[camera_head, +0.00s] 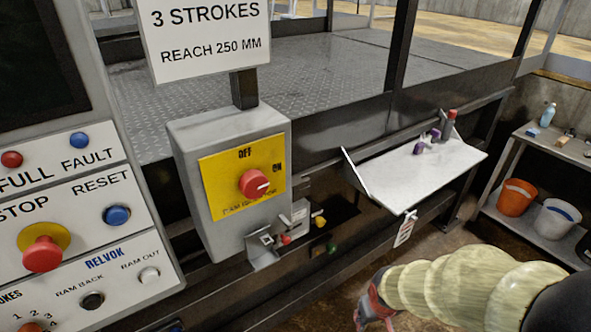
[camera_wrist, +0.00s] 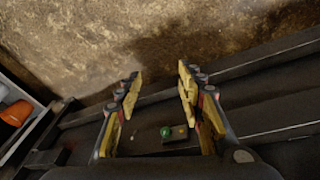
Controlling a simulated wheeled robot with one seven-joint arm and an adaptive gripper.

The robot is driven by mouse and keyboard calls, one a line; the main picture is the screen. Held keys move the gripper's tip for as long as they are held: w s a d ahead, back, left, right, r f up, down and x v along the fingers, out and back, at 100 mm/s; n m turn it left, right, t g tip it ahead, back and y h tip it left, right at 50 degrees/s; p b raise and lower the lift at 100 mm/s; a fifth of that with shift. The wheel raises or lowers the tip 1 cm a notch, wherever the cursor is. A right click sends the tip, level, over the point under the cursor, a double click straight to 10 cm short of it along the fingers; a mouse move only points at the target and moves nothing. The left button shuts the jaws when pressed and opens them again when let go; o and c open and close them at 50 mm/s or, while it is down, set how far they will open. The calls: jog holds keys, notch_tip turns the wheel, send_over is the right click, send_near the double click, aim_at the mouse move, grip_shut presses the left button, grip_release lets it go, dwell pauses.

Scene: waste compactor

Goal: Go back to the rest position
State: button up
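My gripper (camera_wrist: 157,92) is open and empty in the wrist view, its yellow-padded fingers spread apart over the floor and a dark beam. In the head view my gripper (camera_head: 374,305) shows only partly at the bottom, in front of my arm with its pale ribbed sleeve. It touches nothing that I can see. A grey switch box (camera_head: 190,150) with a yellow plate and a red OFF/ON knob (camera_head: 254,183) stands left of it. The knob's white mark points towards ON.
A control panel (camera_head: 75,200) with buttons fills the left. A white shelf (camera_head: 425,170) with small purple and red items juts out right of centre. A rack with an orange bucket (camera_head: 516,197) and a white bucket (camera_head: 556,220) stands at the right. The dark frame edge runs beside my gripper.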

jog(key=s+r+t, duration=0.1)
jog(key=s+r, duration=0.3)
jog(key=r, duration=0.4)
jog(key=s+a+r+m+t, duration=0.1)
jog(key=s+r, duration=0.2)
jog(key=r, duration=0.6)
jog(key=s+r+m+t, duration=0.1)
jog(key=s+r, duration=0.3)
jog(key=r, duration=0.5)
jog(key=shift+s+a+r+y, duration=0.15)
jog(key=shift+s+a+y, duration=0.05)
jog(key=shift+s+y, duration=0.2)
jog(key=shift+o, duration=0.5)
jog(key=shift+w, duration=0.1)
